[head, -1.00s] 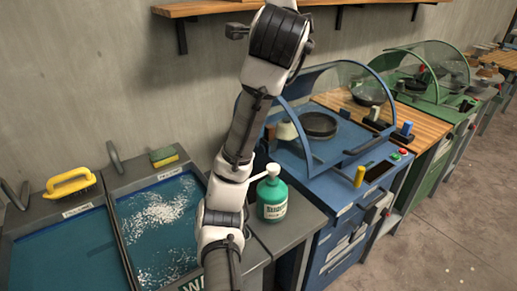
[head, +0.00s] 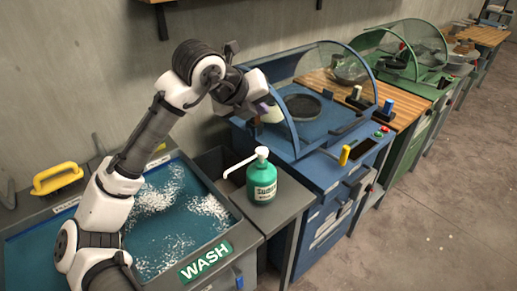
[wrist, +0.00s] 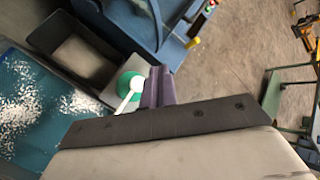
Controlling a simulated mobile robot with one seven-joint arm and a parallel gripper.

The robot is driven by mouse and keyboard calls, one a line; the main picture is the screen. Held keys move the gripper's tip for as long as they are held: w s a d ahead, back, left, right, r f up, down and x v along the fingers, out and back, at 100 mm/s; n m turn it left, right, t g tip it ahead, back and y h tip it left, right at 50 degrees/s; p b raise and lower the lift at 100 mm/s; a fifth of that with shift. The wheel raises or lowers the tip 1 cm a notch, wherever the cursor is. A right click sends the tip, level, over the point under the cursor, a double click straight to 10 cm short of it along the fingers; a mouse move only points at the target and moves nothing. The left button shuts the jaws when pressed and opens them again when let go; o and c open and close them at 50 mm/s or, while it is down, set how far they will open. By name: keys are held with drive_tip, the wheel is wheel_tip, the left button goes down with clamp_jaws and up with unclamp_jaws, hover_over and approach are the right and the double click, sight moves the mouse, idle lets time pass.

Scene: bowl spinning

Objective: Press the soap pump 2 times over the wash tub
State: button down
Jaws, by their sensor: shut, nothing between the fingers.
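The soap pump (head: 262,180) is a green bottle with a white pump head, upright on the grey counter beside the wash tub (head: 250,236). Its white spout points left toward the tub, which holds blue water with white foam. In the wrist view the soap pump (wrist: 124,86) shows from above, just left of the fingers. My gripper (head: 266,106) is raised above and beyond the bottle in the head view, apart from it. In the wrist view my gripper (wrist: 158,86) shows purple fingers together, with nothing held.
A dark open basin (wrist: 82,60) lies behind the bottle. A blue machine with a clear hood (head: 318,85) stands close on the right. A yellow-handled brush (head: 58,178) rests at the tub's far left. A wooden shelf is on the wall above.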

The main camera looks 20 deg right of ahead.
drive_tip(key=b, duration=0.7)
approach(264, 149)
drive_tip(key=w+d+f, duration=0.1)
drive_tip(key=w+d, duration=0.1)
drive_tip(key=d, duration=0.1)
drive_tip(key=w+d+f, duration=0.1)
drive_tip(key=shift+d+f, duration=0.25)
drive_tip(key=shift+f, duration=0.15)
drive_tip(key=shift+f, duration=0.1)
idle(1.2)
drive_tip(key=shift+f, duration=0.3)
drive_tip(key=shift+f+b, duration=0.85)
drive_tip(key=shift+f, duration=0.05)
idle(1.0)
drive_tip(key=shift+r, duration=0.1)
drive_tip(key=shift+r+p, duration=0.95)
drive_tip(key=shift+r, duration=0.25)
drive_tip(key=shift+r, duration=0.1)
